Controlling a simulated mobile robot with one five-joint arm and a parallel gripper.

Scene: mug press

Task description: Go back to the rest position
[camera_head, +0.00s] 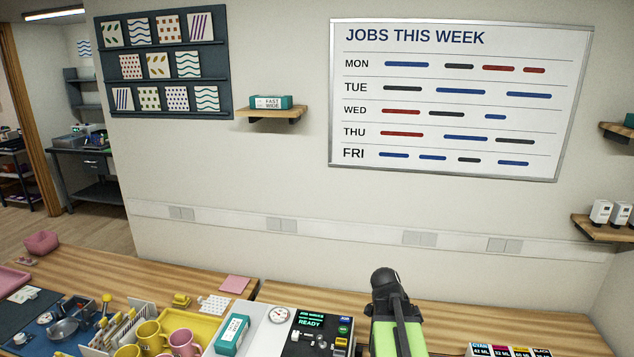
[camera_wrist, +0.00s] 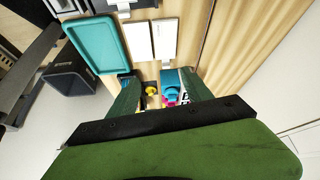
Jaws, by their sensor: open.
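My gripper (camera_wrist: 158,84) shows in the wrist view with its two dark green fingers spread apart. Nothing is held between them. Beyond the fingertips, small cyan, magenta and yellow items stand on a wooden surface, apart from the fingers as far as I can tell. In the head view my green and black arm (camera_head: 396,315) rises at the bottom centre, in front of the bench. My gripper cannot be made out there.
The wooden bench (camera_head: 465,317) runs along the wall. A yellow mug (camera_head: 150,335), a pink mug (camera_head: 184,343) and a teal box (camera_head: 232,335) stand left of a panel reading READY (camera_head: 310,322). A teal tray (camera_wrist: 97,43) shows in the wrist view.

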